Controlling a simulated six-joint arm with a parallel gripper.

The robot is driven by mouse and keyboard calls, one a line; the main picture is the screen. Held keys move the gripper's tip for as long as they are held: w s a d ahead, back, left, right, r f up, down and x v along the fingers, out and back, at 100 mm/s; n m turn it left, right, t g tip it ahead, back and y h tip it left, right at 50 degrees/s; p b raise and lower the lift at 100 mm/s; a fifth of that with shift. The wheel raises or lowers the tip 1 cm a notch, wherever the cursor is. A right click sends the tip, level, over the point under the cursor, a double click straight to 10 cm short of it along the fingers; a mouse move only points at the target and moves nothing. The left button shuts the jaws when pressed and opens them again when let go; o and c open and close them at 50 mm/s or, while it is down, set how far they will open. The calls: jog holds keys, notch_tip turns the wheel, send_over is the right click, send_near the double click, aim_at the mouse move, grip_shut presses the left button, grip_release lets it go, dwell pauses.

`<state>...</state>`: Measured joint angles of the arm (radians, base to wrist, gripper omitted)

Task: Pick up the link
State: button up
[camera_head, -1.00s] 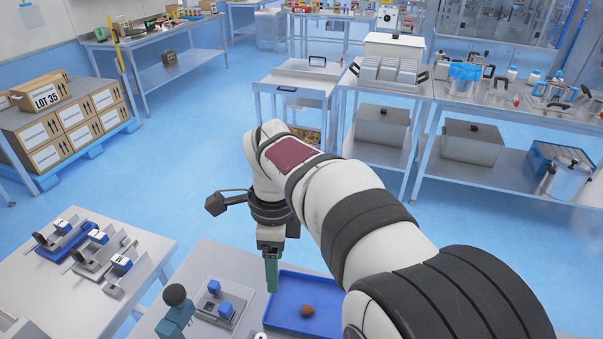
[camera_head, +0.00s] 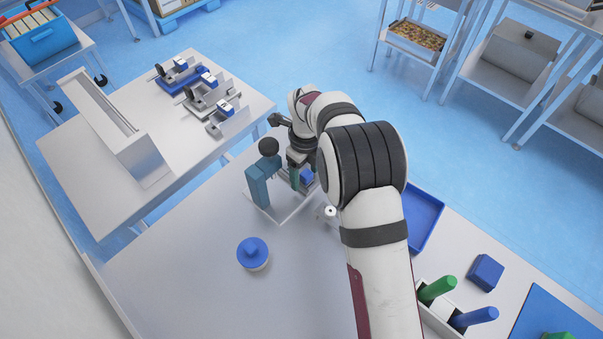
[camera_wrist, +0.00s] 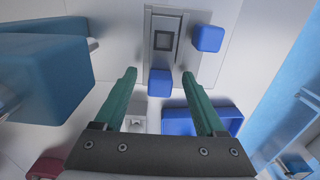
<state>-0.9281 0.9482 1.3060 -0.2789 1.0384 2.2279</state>
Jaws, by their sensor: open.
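No link shows for certain now. The blue tray (camera_head: 424,222) is partly hidden behind my arm, and its visible part looks empty. In the wrist view, part of a blue tray (camera_wrist: 236,127) shows behind the right finger. My gripper (camera_head: 294,178) is beside the teal press with the dark round knob (camera_head: 262,180). In the wrist view, my gripper (camera_wrist: 158,75) is open with two green fingers and nothing held between them. Beyond the tips is a metal fixture (camera_wrist: 163,20) with a dark square recess and blue blocks (camera_wrist: 208,38) next to it.
The teal press (camera_wrist: 55,65) stands close on the left in the wrist view. A white jar with a blue lid (camera_head: 253,252) stands on the open table. A blue box (camera_head: 486,272) and a holder with green and blue handles (camera_head: 437,318) are at right.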

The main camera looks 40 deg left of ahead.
aim_at(308, 173)
jog(key=shift+f, duration=0.2)
grip_shut()
jog(key=shift+r, duration=0.1)
jog(key=r, duration=0.4)
jog(key=shift+w+d+r, duration=0.2)
jog(key=shift+d+r, duration=0.1)
jog(key=w+d+r, duration=0.4)
jog(key=d+r, duration=0.2)
jog(key=d, duration=0.4)
jog(key=shift+r, duration=0.15)
jog(key=shift+d, duration=0.1)
